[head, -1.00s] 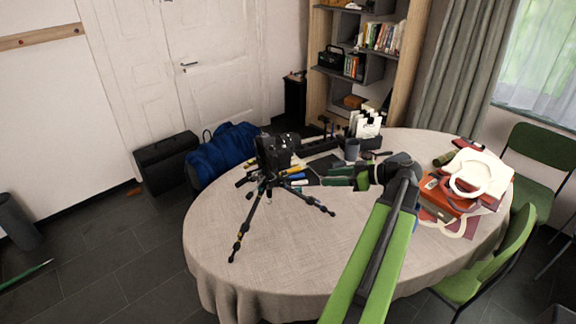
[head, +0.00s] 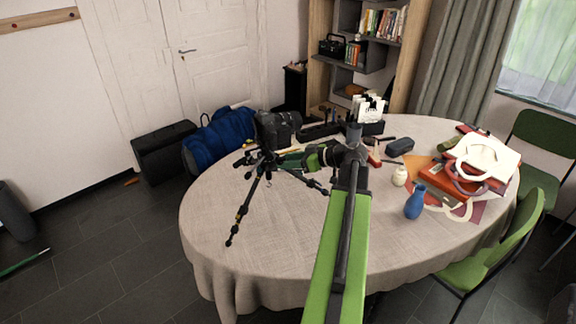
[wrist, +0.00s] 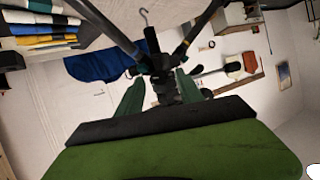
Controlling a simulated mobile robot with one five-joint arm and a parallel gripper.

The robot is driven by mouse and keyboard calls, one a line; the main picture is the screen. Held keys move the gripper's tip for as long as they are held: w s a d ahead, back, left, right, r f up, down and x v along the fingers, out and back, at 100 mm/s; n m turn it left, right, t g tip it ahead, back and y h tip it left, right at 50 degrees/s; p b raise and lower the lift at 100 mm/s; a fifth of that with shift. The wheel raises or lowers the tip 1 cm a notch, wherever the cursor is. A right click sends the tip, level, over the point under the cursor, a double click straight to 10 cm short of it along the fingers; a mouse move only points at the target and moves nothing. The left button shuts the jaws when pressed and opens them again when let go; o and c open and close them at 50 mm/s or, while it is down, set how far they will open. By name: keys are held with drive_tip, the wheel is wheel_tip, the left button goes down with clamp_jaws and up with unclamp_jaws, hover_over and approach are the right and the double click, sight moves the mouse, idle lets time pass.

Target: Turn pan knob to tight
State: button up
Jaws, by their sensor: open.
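A black camera (head: 277,127) sits on a black tripod (head: 252,201) standing with spread legs on the round table (head: 290,245). My gripper (head: 283,161) reaches in from the right at the tripod's head, just below the camera. In the wrist view its two green fingers (wrist: 160,92) are spread apart, with dark tripod-head parts (wrist: 164,80) between or just beyond them. Contact cannot be told. The pan knob is too small and dark to single out among these parts. The tripod legs (wrist: 112,28) also show in the wrist view.
A blue vase (head: 415,203), a small white vase (head: 400,176), a dark case (head: 400,146) and a bag (head: 482,160) occupy the table's right side. A dark cup (head: 354,133) and a white card holder (head: 368,108) stand behind my arm. The table's front is clear.

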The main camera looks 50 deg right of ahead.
drive_tip(key=shift+w, duration=0.2)
drive_tip(key=shift+c, duration=0.3)
clamp_jaws()
drive_tip(key=shift+f+m+y, duration=0.1)
drive_tip(key=shift+m+y, duration=0.2)
drive_tip(key=shift+m, duration=0.2)
drive_tip(key=shift+o, duration=0.3)
unclamp_jaws()
drive_tip(key=shift+s, duration=0.1)
